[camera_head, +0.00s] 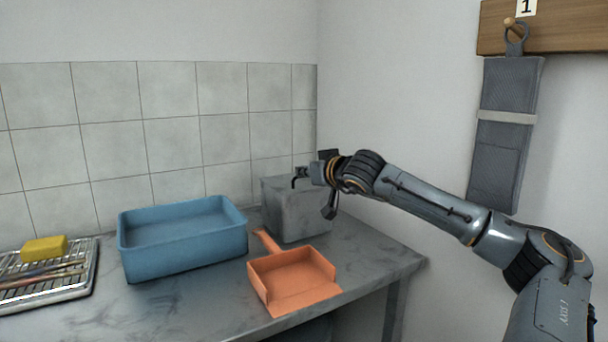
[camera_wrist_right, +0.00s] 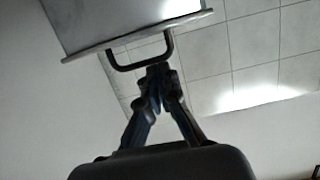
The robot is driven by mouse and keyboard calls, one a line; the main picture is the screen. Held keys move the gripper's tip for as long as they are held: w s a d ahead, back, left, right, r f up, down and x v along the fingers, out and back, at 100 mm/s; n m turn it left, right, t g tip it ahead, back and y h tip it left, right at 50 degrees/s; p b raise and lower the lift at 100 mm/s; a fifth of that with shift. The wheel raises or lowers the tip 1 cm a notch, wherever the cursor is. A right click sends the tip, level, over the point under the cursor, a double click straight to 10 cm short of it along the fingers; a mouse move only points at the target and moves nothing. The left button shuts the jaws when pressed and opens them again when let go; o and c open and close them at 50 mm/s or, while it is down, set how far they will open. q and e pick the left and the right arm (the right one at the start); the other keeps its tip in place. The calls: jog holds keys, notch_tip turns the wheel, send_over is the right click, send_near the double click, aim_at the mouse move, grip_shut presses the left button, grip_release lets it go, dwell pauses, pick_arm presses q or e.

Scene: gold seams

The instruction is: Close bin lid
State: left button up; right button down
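The grey metal bin (camera_head: 295,218) stands at the back right corner of the table, against the wall. A black bar handle (camera_head: 294,181) shows at its upper edge. In the right wrist view, a grey panel with a pale rim, seemingly the bin lid (camera_wrist_right: 100,20), fills the top left, with the black handle (camera_wrist_right: 140,65) on its edge. My right gripper (camera_wrist_right: 158,70) has its fingertips together at the handle's bar. In the head view the right gripper (camera_head: 308,174) is at the bin's top. I cannot tell how far the lid is open. My left gripper is out of view.
A blue basin (camera_head: 183,255) stands left of the bin. An orange dustpan (camera_head: 293,280) lies in front of the bin. A rack (camera_head: 75,285) with a yellow sponge (camera_head: 44,248) is at far left. A grey cloth (camera_head: 503,150) hangs on the right wall.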

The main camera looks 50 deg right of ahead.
jog(key=shift+a+f, duration=0.2)
jog(key=shift+f, duration=0.65)
jog(key=r+v, duration=0.1)
jog(key=v, duration=1.1)
jog(key=shift+d+r, duration=0.2)
jog(key=shift+r, duration=0.1)
